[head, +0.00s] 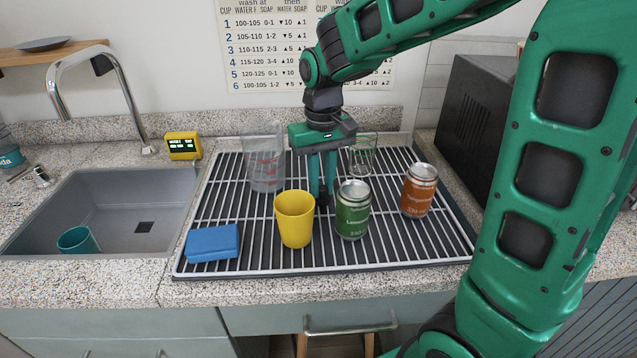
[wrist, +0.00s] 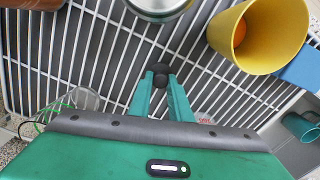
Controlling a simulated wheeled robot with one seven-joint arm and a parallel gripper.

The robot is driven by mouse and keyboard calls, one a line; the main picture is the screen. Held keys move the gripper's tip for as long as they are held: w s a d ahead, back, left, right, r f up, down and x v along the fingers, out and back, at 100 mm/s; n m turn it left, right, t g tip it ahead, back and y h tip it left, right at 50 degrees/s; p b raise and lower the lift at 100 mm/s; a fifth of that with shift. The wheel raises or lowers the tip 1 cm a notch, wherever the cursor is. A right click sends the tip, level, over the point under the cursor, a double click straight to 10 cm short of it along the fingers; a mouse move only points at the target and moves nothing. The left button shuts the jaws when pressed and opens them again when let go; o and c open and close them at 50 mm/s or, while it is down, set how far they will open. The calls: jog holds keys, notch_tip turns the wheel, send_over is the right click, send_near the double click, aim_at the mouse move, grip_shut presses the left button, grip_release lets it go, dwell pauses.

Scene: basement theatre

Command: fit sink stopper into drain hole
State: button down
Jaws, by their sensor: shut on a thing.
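My gripper (head: 322,188) points down over the drying rack (head: 262,262), behind the yellow cup and the green can. Its fingers are shut on a small black stopper (wrist: 160,70), seen between the fingertips in the wrist view. In the head view the stopper is a dark bit at the fingertips, partly hidden by the can. I cannot tell whether it touches the rack. The grey sink (head: 100,200) is at the left, with a dark square drain hole (head: 144,227) in its floor. The hole looks uncovered.
A yellow cup (head: 295,220) with an orange ball (wrist: 239,33) inside, a green can (head: 353,210), an orange can (head: 419,190), a clear jug (head: 264,165), a glass (head: 363,155) and a blue sponge (head: 212,243) are on the rack. A teal cup (head: 77,241) lies in the sink; the faucet (head: 100,65) arches above.

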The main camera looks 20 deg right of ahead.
jog(key=shift+f, duration=0.15)
jog(key=c, duration=1.6)
grip_release()
jog(key=shift+c, duration=0.2)
